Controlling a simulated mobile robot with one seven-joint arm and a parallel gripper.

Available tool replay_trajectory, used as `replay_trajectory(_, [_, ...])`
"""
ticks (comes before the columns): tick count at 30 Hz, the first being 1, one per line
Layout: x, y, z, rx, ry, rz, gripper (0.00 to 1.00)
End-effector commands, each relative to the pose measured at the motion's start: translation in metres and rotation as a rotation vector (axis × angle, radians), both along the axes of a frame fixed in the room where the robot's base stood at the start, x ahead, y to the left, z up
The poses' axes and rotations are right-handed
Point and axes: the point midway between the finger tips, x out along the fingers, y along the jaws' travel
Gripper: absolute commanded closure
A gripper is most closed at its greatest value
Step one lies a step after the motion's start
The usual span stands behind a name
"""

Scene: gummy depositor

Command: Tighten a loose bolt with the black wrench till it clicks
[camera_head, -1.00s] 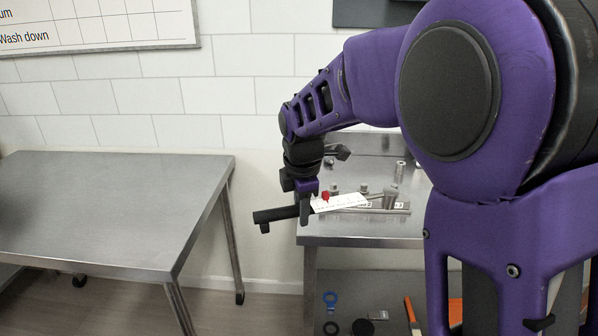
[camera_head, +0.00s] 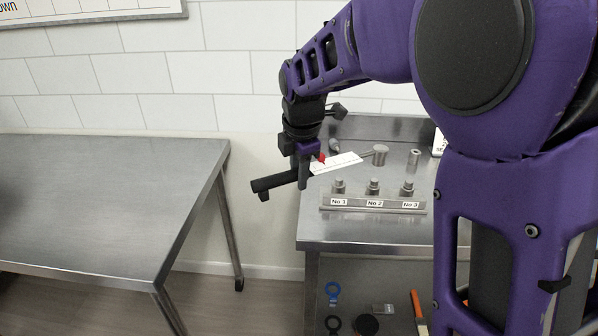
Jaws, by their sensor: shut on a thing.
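My gripper (camera_head: 304,172) is shut on the black wrench and points down over the left edge of the steel bench. The wrench's black handle (camera_head: 272,185) sticks out to the left past the bench edge. Its white marked scale plate (camera_head: 338,163) and red pointer (camera_head: 321,157) reach right of the fingers. A grey cylindrical head (camera_head: 380,154) appears to be the wrench's far end. A metal bar (camera_head: 345,203) carries bolts labelled No 1 (camera_head: 338,186), No 2 (camera_head: 374,187) and No 3 (camera_head: 407,188). The wrench looks apart from them. I cannot tell which bolt is loose.
The bolts' bench (camera_head: 330,228) has a clear front strip. A metal cylinder (camera_head: 414,158) stands behind the bar. A lower shelf holds a blue-handled item (camera_head: 332,291) and several other tools. An empty steel table (camera_head: 110,195) is at left, with a gap between. My arm hides the right side.

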Motion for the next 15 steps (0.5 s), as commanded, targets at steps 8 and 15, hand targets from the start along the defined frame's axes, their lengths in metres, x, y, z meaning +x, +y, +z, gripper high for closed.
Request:
replay_trajectory(8, [-0.001, 0.002, -0.012, -0.001, -0.004, 0.000, 1.00])
replay_trajectory(15, [-0.001, 0.002, -0.034, -0.002, -0.006, 0.001, 1.00])
